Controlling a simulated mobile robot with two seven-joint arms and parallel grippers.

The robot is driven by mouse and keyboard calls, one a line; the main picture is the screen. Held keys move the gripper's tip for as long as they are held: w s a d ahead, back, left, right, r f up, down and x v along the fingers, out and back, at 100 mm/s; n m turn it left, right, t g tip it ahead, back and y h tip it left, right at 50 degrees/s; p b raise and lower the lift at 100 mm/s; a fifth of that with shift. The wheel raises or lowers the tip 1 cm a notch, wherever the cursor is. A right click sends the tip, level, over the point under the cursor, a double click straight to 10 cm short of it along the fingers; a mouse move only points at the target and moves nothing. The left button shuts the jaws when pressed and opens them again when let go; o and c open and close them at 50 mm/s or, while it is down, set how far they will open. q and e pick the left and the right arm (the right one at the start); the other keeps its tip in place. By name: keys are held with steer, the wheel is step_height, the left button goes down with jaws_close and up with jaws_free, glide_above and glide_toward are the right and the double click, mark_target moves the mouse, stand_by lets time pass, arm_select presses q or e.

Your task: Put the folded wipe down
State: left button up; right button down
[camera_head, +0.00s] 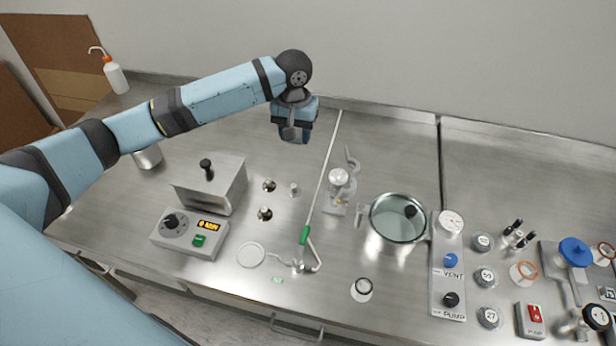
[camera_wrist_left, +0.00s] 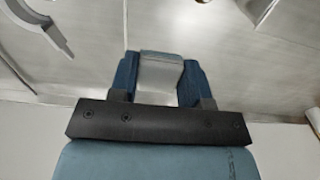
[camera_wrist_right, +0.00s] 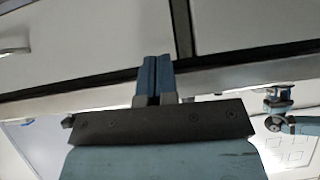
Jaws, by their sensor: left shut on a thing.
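My left gripper (camera_head: 293,134) hangs over the back of the steel bench, left of the long thin rod. In the left wrist view its two blue fingers are shut on the folded wipe (camera_wrist_left: 161,74), a pale grey-white piece held between them. I cannot tell from these views how high the wipe is above the bench. My right gripper (camera_wrist_right: 158,75) shows only in the right wrist view. Its fingers are together with nothing between them, in front of the bench's drawer fronts.
A glass-lidded round chamber (camera_head: 397,219) stands right of centre, beside a gauge panel (camera_head: 449,265) with VENT and PUMP knobs. A metal box (camera_head: 211,184) and a control unit (camera_head: 190,233) stand at left. The bench's back left is mostly clear.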

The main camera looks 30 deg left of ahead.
mark_target(297, 183)
arm_select(q)
step_height(297, 183, down, 15)
steer(key=shift+f, duration=0.1)
stand_by(0.3)
steer(key=shift+f, duration=0.1)
steer(key=o, duration=0.8)
